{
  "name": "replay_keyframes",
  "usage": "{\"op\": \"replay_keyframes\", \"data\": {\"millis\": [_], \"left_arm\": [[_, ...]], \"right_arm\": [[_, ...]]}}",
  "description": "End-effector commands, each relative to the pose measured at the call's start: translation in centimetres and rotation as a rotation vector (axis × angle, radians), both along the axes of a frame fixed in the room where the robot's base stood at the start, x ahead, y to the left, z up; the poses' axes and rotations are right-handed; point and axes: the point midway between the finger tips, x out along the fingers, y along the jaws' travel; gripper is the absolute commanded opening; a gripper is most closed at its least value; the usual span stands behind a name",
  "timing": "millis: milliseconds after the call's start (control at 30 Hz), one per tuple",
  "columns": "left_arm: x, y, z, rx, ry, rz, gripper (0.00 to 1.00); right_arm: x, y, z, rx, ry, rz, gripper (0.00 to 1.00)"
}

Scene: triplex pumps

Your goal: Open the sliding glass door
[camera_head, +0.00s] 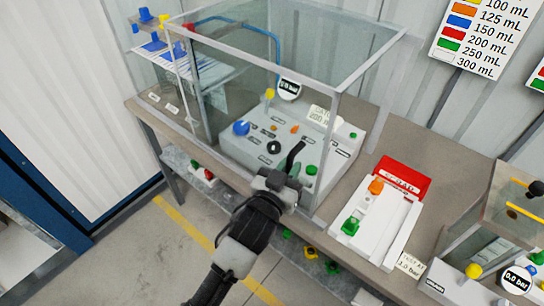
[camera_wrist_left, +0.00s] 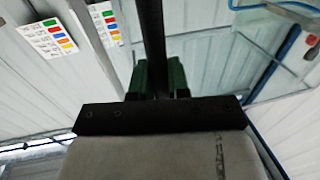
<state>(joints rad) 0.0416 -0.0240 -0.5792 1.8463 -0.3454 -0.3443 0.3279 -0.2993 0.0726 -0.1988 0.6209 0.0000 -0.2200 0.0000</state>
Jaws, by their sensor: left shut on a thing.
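The glass enclosure has metal-framed clear panels, and its front pane (camera_head: 250,80) faces me in the head view. A short black handle bar (camera_head: 296,153) slants up in front of the white control panel inside. My left gripper (camera_head: 287,170) is shut on the handle at the lower right of the front pane. In the left wrist view the black handle (camera_wrist_left: 153,45) stands upright between the green fingers of my left gripper (camera_wrist_left: 156,80). How far the door stands open is hard to tell through the clear glass. My right gripper is not in view.
The enclosure stands on a brown bench (camera_head: 385,155). To its right are a white unit (camera_head: 376,222) with a red block (camera_head: 402,178) and another glass-covered unit (camera_head: 490,215). A blue-framed opening is at left. Yellow lines mark the floor.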

Motion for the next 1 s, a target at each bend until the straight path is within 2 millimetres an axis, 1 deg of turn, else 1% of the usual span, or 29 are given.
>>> {"op": "replay_keyframes", "data": {"millis": [33,100,233,667,700,833,1000], "left_arm": [[-0.4,-0.6,0.0,-0.005,0.001,-0.002,0.00],[-0.8,-1.0,0.0,-0.004,0.001,-0.002,0.00],[-1.2,-1.6,0.0,-0.003,-0.002,-0.002,0.00],[-1.3,-1.7,0.0,-0.002,-0.004,-0.002,0.00],[-1.3,-1.7,0.0,-0.002,-0.004,-0.002,0.21],[-1.3,-1.7,0.0,-0.001,-0.003,-0.001,0.41],[-1.3,-1.7,0.0,-0.001,-0.003,-0.001,0.41]], "right_arm": [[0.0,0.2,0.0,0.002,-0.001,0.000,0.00],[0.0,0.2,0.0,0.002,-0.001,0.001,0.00],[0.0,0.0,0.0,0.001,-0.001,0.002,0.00],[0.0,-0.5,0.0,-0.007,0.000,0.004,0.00],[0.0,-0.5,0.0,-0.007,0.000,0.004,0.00],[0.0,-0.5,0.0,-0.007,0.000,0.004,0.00],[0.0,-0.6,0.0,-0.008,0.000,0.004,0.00]]}}
